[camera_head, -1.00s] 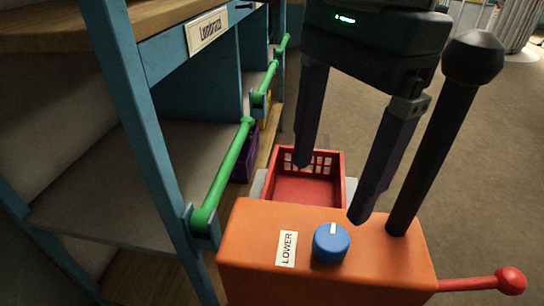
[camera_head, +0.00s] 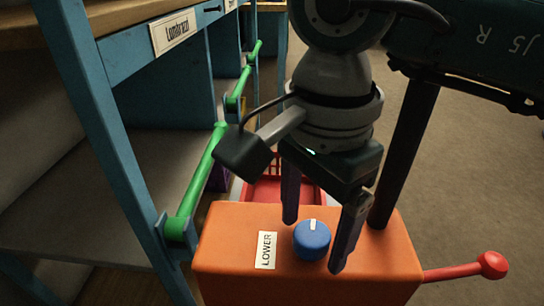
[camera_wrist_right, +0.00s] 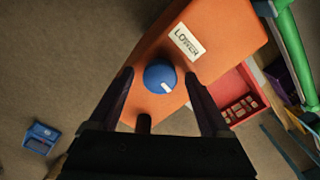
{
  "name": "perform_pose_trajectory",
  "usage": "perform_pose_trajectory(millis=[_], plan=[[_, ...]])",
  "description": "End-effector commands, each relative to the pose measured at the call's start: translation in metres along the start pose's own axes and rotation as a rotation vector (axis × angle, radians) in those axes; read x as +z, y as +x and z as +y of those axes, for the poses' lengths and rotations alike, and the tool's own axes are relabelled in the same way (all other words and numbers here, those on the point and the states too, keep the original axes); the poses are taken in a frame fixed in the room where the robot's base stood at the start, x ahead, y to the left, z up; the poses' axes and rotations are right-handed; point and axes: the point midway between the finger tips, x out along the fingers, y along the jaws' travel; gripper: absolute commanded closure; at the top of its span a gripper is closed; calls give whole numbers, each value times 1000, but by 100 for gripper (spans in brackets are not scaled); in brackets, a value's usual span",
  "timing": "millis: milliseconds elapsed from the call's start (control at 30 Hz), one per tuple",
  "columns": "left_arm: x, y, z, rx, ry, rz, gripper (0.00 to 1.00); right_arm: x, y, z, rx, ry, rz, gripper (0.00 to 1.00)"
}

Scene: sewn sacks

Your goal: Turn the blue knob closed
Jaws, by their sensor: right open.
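The blue knob (camera_head: 312,240) sits on top of an orange box (camera_head: 225,262), beside a white label reading "LOWER" (camera_head: 266,250). A white mark shows on the knob's top. My right gripper (camera_head: 315,245) is open above the box, with one finger on the far left side of the knob and the other on its near right side. In the right wrist view, the knob (camera_wrist_right: 160,77) lies between the two open fingers (camera_wrist_right: 162,75), with gaps visible on both sides. I cannot tell the height of the fingertips over the box. My left gripper is out of view.
A red lever (camera_head: 490,265) sticks out at the box's right, and a black post (camera_head: 405,150) rises from its top. A red basket (camera_head: 262,193) stands behind. Blue shelving with green rails (camera_head: 195,190) is at left. A blue object (camera_wrist_right: 41,138) lies on the floor.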

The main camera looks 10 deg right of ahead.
Motion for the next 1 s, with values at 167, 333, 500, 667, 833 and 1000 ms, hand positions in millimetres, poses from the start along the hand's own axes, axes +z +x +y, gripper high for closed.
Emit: perform_pose_trajectory(millis=[167, 333, 500, 667, 833, 1000], plan=[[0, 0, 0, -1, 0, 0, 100, 0, 0, 0, 0, 0, 0, 30], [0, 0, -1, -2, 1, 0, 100, 0, 0, 0, 0, 0, 0, 49], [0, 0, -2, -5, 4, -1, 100, 0, 0, 0, 0, 0, 0, 68], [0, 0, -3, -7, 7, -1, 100, 0, 0, 0, 0, 0, 0, 86], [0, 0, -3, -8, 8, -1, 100, 0, -1, 0, 0, 0, 0, 100], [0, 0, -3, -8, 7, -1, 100, 0, -1, 0, 0, 8, 0, 100]])
